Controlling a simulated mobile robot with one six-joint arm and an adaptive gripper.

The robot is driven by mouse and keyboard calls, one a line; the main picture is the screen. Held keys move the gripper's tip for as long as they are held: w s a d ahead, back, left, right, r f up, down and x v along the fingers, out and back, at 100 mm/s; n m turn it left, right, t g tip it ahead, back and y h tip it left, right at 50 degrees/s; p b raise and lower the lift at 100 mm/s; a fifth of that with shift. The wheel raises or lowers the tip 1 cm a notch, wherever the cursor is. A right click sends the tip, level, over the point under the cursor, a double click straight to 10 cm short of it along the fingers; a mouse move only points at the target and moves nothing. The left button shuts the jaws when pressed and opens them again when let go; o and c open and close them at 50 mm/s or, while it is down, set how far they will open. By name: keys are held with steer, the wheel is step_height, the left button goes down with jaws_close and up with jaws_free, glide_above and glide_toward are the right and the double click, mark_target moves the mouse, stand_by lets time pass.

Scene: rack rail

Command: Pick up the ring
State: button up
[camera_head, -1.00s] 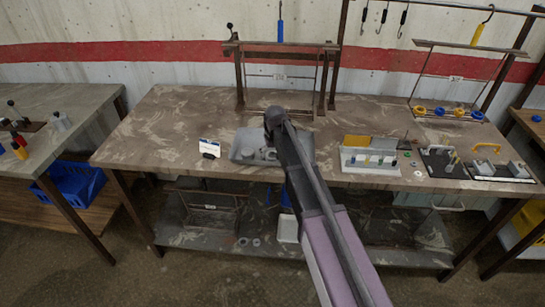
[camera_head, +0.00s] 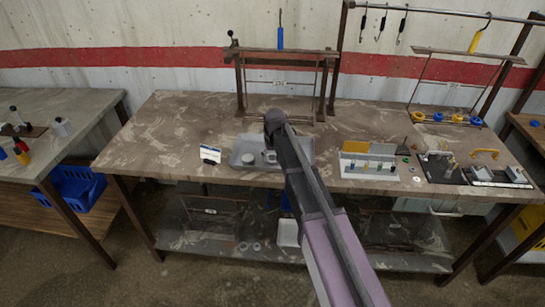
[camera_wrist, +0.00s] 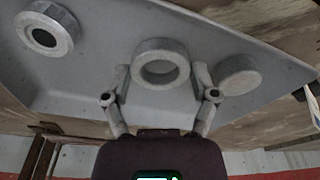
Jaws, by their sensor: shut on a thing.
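A thick grey ring (camera_wrist: 160,63) shows at the middle of the wrist view, over a grey tray (camera_wrist: 100,75). My gripper (camera_wrist: 162,78) has one finger on each side of it and is shut on it. A second grey ring-like part (camera_wrist: 47,30) lies in the tray to the left, and a solid grey disc (camera_wrist: 240,75) lies to the right. In the head view the tray (camera_head: 305,150) sits at the front of the table. My arm covers part of it, and my fingers are hard to make out there. I cannot tell whether the ring is clear of the tray floor.
On the table (camera_head: 180,125), a small white card (camera_head: 210,156) stands left of the tray. A white rack with colored pieces (camera_head: 368,168) stands to the right. A dark metal frame (camera_head: 241,85) rises behind the tray. The table's left part is clear.

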step_height(320, 180, up, 2)
steer(key=shift+r+p, duration=0.1)
steer(key=shift+p, duration=0.65)
steer(key=s+r+p, duration=0.1)
steer(key=s, duration=1.5)
steer(key=shift+d, duration=0.25)
steer(key=shift+w+a+r, duration=0.1)
